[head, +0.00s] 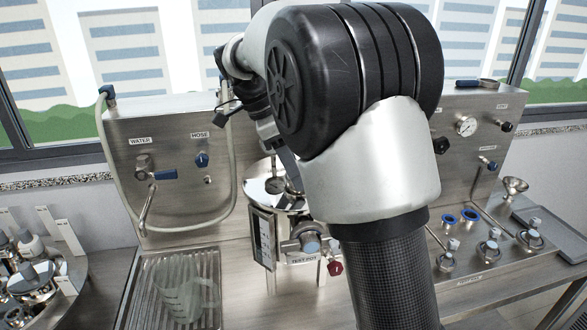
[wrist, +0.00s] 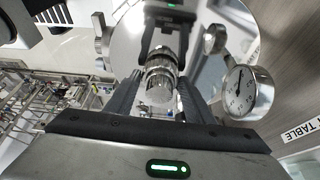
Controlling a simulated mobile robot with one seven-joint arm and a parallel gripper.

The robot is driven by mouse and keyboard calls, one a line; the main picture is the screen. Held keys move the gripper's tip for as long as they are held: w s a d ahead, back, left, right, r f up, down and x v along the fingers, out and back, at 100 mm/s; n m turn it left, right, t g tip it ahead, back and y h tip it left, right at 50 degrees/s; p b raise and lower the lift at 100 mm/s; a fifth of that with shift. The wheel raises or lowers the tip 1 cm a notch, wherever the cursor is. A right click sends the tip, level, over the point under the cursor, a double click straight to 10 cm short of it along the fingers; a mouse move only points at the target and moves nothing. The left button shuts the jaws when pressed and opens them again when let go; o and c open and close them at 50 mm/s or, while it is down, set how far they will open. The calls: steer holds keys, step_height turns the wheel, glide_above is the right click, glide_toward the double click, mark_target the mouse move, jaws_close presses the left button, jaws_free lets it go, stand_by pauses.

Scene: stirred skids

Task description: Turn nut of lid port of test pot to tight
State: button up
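The test pot (head: 278,228) stands on the bench in the head view, with a bright steel lid (head: 262,192); my arm covers its right part. In the wrist view the mirror-like lid (wrist: 125,40) fills the top. A ribbed steel nut (wrist: 161,72) of a lid port lies between the two dark fingers of my gripper (wrist: 161,82), one on each side. The fingertips are close to its sides; I cannot tell whether they press on it. The dark shape with a green light above is my gripper mirrored in the lid. In the head view my arm mostly hides my gripper.
A pressure gauge (wrist: 240,90) stands close right of my gripper. A steel panel with water and hose valves (head: 160,165) is behind the bench, left of the pot. A clear beaker (head: 185,298) stands on the drain tray at left. Several valves (head: 488,250) are at right.

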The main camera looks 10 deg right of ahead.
steer(key=shift+o, duration=1.4)
steer(key=p+v, duration=0.2)
steer(key=v, duration=1.5)
steer(key=shift+r+p, duration=0.25)
steer(key=shift+p, duration=0.15)
